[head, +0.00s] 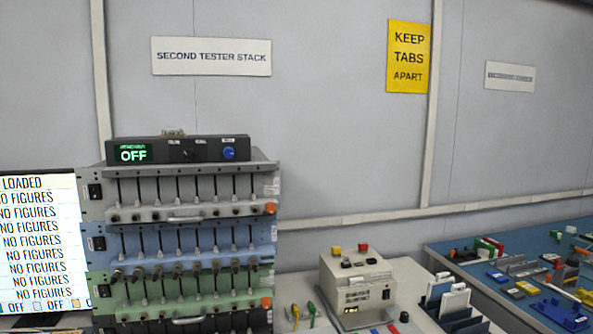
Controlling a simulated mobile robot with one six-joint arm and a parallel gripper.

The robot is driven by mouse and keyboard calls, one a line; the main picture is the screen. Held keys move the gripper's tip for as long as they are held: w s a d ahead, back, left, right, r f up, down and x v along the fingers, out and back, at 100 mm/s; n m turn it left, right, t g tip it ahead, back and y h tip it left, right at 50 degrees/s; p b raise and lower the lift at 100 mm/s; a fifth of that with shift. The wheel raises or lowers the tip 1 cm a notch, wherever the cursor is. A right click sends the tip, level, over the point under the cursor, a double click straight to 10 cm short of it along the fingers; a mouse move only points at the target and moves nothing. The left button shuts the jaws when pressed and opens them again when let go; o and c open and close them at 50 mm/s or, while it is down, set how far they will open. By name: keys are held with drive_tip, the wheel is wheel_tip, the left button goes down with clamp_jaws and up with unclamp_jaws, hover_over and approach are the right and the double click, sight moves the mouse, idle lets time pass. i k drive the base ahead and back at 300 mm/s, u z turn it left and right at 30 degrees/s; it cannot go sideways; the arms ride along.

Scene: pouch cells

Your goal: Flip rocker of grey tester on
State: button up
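The grey tester (237,205) is the top unit of a stack at the left, with a row of dark upright leads across its front. A small black rocker (95,191) sits at the left end of its front; its position is too small to tell. A dark control box (206,150) on top of the stack has a green display reading OFF (133,154) and a blue knob (228,153). My gripper is not in view.
A blue tester (262,236) and a green tester (255,283) sit below the grey one. A screen (40,240) stands at the left. A beige machine (357,284) and a holder with upright pouches (452,303) are on the right, before a blue bench (460,250).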

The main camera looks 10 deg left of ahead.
sight(95, 191)
drive_tip(key=z, duration=1.3)
drive_tip(key=k, duration=2.25)
drive_tip(key=u, duration=1.6)
drive_tip(key=i, duration=1)
drive_tip(key=u, duration=0.05)
